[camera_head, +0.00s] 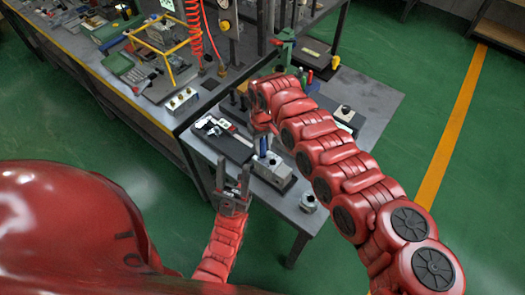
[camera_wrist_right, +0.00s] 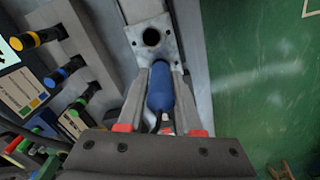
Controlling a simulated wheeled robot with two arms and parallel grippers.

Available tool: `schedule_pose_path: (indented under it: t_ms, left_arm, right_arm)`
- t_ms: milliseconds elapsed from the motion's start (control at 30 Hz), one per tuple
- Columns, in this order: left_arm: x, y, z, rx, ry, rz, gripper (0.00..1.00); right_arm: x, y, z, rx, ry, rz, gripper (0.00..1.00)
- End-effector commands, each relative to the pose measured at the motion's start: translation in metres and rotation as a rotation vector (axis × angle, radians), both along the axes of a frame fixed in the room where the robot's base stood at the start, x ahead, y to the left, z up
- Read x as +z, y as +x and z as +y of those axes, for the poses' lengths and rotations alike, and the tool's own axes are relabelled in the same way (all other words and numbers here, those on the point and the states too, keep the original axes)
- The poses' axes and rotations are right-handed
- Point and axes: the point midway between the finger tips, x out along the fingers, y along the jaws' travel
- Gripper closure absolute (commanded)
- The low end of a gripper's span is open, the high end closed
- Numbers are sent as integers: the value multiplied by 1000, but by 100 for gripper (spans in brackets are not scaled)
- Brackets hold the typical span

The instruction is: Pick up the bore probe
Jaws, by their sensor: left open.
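The bore probe has a blue handle (camera_wrist_right: 160,88), which is between the fingers of my right gripper (camera_wrist_right: 167,75) in the right wrist view. Both fingers press close against its sides, so the gripper looks shut on it. In the head view the blue handle (camera_head: 263,146) shows just above a grey metal valve block (camera_head: 272,174). The probe's lower end is hidden. The block's round bore (camera_wrist_right: 151,36) shows beyond the fingertips. My left gripper (camera_head: 232,188) is open and empty, left of the block near the table edge.
A black tray (camera_head: 228,142) lies left of the block, and a small metal cylinder (camera_head: 309,202) stands on the table's right front corner. Dark tools with yellow and blue rings (camera_wrist_right: 62,70) stand close by in the right wrist view.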

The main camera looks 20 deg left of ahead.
Motion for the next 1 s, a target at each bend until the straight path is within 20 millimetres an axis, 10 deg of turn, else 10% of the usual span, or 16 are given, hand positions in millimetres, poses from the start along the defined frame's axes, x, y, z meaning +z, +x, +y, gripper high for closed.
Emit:
schedule_pose_path:
  t_ms: [167, 667, 1000]
  left_arm:
    - [0, 0, 0, 0, 0, 0, 50]
    - [-3, 0, 0, 0, 0, 0, 50]
    - [-32, 0, 0, 0, 0, 0, 50]
  right_arm:
    - [0, 0, 0, 0, 0, 0, 100]
    - [4, 1, 0, -1, 1, -1, 100]
    - [67, 2, 1, 0, 2, -6, 100]
